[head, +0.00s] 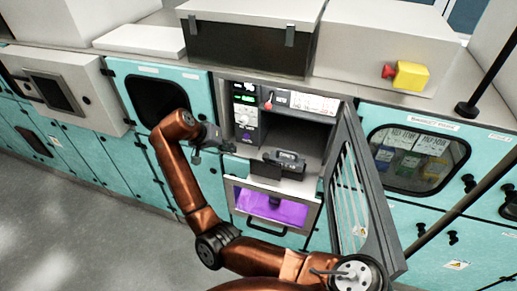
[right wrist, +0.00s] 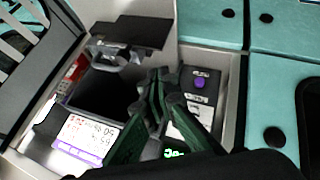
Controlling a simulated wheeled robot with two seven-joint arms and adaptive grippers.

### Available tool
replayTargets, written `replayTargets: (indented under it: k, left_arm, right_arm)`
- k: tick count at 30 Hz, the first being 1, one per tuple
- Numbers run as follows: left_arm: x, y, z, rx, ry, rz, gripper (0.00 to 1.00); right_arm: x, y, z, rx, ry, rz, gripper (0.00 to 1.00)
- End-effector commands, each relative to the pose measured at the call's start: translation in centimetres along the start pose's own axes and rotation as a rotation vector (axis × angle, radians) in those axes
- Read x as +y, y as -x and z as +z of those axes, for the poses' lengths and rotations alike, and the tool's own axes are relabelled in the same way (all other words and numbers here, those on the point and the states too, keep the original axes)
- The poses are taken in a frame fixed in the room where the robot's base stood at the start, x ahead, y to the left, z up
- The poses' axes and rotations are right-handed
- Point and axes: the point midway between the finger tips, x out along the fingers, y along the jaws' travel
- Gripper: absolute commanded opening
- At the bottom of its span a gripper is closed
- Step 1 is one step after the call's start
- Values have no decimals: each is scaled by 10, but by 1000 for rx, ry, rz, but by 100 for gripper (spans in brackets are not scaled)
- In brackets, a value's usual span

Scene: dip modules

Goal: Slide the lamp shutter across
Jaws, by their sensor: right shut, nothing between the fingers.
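The open cabinet bay (head: 311,134) has a dark plate with a labelled block (head: 284,161) at its lower front edge. This may be the lamp shutter; I cannot tell for sure. In the right wrist view, a dark flat plate (right wrist: 137,32) shows at the top. My right gripper (head: 212,146) is at the left of the bay, beside the control panel (head: 244,115), apart from the plate. In the right wrist view, its dark green fingers (right wrist: 160,98) are shut and empty, in front of the panel (right wrist: 200,92). My left gripper is not in view.
The barred bay door (head: 362,190) stands open on the right. Below the bay is a purple-lit window (head: 262,205) with a handle. Teal cabinets flank the bay.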

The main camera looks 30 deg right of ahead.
Motion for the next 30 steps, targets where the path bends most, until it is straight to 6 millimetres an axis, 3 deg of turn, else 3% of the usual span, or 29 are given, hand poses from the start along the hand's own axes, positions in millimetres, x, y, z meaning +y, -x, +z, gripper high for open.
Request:
replayTargets:
  k: [2,5,20,30]
  left_arm:
    - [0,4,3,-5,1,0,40]
    - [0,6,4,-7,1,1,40]
    - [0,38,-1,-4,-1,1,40]
    - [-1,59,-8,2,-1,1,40]
  right_arm:
    - [9,15,1,-21,-23,4,0]
    - [13,14,3,-31,-32,10,0]
    - [15,-79,5,-31,-29,11,0]
    - [47,-97,6,-27,-32,9,0]
